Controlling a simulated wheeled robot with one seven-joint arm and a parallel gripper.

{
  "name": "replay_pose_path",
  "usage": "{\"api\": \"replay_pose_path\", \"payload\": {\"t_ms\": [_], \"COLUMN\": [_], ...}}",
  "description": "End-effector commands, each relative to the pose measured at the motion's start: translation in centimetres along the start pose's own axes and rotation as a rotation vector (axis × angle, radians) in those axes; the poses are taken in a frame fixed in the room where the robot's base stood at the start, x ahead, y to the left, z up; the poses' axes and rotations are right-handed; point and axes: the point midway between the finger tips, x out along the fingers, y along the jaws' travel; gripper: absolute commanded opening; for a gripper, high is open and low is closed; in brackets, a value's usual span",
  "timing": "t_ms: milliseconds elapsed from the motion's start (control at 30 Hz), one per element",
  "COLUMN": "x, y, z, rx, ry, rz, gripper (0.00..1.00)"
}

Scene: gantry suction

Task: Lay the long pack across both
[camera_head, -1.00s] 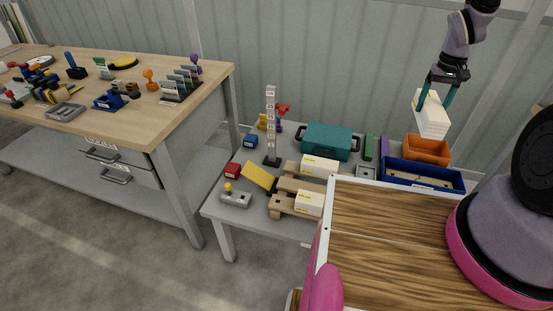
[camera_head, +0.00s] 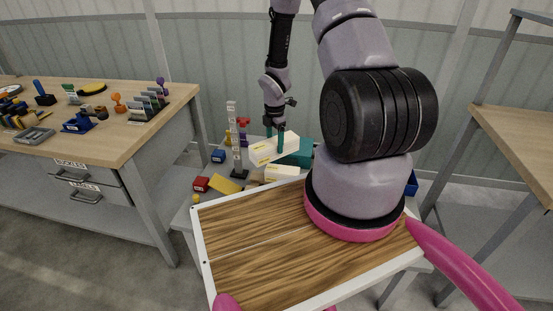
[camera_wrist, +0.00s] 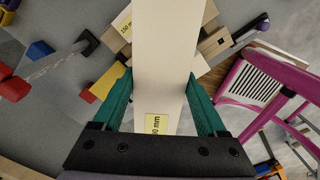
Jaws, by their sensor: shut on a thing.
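The long pack (camera_head: 272,150) is a cream box with a yellow label. My gripper (camera_head: 275,137) is shut on it, with a teal finger on each side, and holds it above the low table. It also fills the middle of the wrist view (camera_wrist: 165,45), where a label ending in "mm" shows between the fingers. Below it, a shorter cream pack (camera_head: 284,172) lies on the wooden pieces. In the wrist view a yellow "150 mm" label (camera_wrist: 122,22) shows left of the long pack. The second short pack cannot be clearly made out.
A white marked post (camera_head: 233,135) stands left of the held pack. A red block (camera_head: 200,184), a yellow wedge (camera_head: 226,185) and a blue block (camera_head: 217,156) lie near it. A wooden workbench (camera_head: 150,110) stands at left.

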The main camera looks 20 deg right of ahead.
Motion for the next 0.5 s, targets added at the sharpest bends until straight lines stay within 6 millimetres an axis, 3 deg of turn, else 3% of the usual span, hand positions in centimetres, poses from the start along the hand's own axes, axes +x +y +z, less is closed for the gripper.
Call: {"api": "replay_pose_path", "payload": {"t_ms": [100,200,333,500], "x": [2.7,4.3,5.5,5.9], "y": [-1.0,-1.6,-2.1,-2.2], "z": [-0.1,-0.1,-0.2,-0.3], "rx": [-0.323,-0.539,-0.713,-0.785], "ry": [0.001,0.001,-0.001,-0.001], "rz": [-0.003,-0.002,0.0,0.001], "gripper": [0.0,0.0,0.0,0.0]}}
